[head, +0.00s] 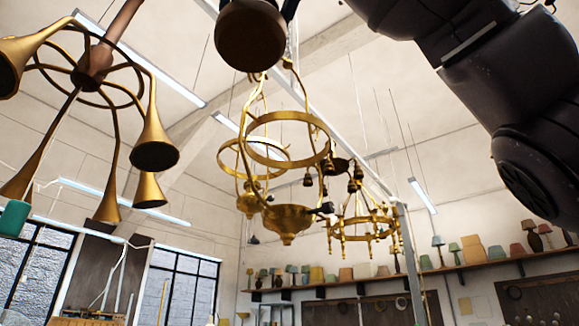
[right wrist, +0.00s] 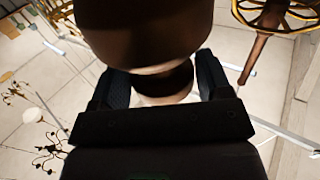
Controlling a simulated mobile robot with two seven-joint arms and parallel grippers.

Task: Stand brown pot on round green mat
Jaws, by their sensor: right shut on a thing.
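The brown pot (head: 250,35) is at the top of the head view, seen from below with its round, dark base showing. It is lifted high, and its upper part is cut off by the frame edge. In the right wrist view the brown pot (right wrist: 150,30) fills the top middle. My right gripper (right wrist: 163,88) is shut on its narrower part, with one dark finger on each side. My left gripper is in neither view. The round green mat is in neither view.
Brass chandeliers (head: 285,215) hang in the middle, and a brass lamp with horn-shaped arms (head: 155,150) hangs at the left. A shelf of small lamps (head: 455,268) runs along the back wall. Windows (head: 190,285) are at lower left. No table surface shows.

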